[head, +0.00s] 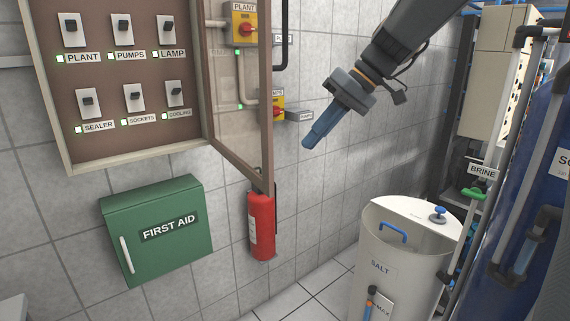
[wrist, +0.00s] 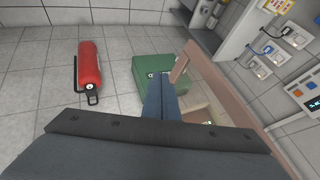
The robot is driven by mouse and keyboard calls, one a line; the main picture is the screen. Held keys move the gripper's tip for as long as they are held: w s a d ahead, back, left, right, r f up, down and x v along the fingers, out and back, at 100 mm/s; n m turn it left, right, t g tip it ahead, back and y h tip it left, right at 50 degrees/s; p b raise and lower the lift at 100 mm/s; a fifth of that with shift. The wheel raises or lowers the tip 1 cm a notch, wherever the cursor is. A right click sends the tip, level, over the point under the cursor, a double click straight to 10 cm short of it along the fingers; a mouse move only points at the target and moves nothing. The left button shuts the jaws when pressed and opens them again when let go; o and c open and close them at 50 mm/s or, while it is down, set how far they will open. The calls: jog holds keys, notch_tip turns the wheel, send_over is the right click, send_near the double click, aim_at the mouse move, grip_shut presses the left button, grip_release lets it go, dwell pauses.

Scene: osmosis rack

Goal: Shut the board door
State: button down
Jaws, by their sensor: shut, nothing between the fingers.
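The board door (head: 266,100) is a brown-framed, see-through panel. In the head view it stands open, swung out from the right side of the switch board (head: 103,157). In the wrist view its brown frame (wrist: 215,85) runs slantwise, just right of my fingers. My gripper (head: 308,142) is shut and empty, to the right of the door's free edge in the head view, pointing down and left. In the wrist view my closed blue fingers (wrist: 158,88) show in the middle. I see no clear contact between fingers and door.
A green first aid box (head: 155,229) hangs below the board. A red fire extinguisher (head: 262,225) is on the wall beneath the door. A white salt tank (head: 385,275) stands at lower right. Yellow-and-red switches (head: 245,24) sit on the wall behind the door.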

aim_at(273, 171)
jog(key=shift+s+a+f+p, duration=0.15)
jog(key=shift+a+f+p, duration=0.6)
jog(key=shift+a+f, duration=0.7)
jog(key=shift+s+a+f+p, duration=0.1)
jog(key=shift+a+f+p, duration=0.6)
jog(key=shift+a+f, duration=0.75)
jog(key=shift+s+a+f+p, duration=0.15)
jog(key=shift+a+f+p, duration=0.75)
jog(key=shift+a, duration=0.9)
jog(key=shift+f, duration=0.1)
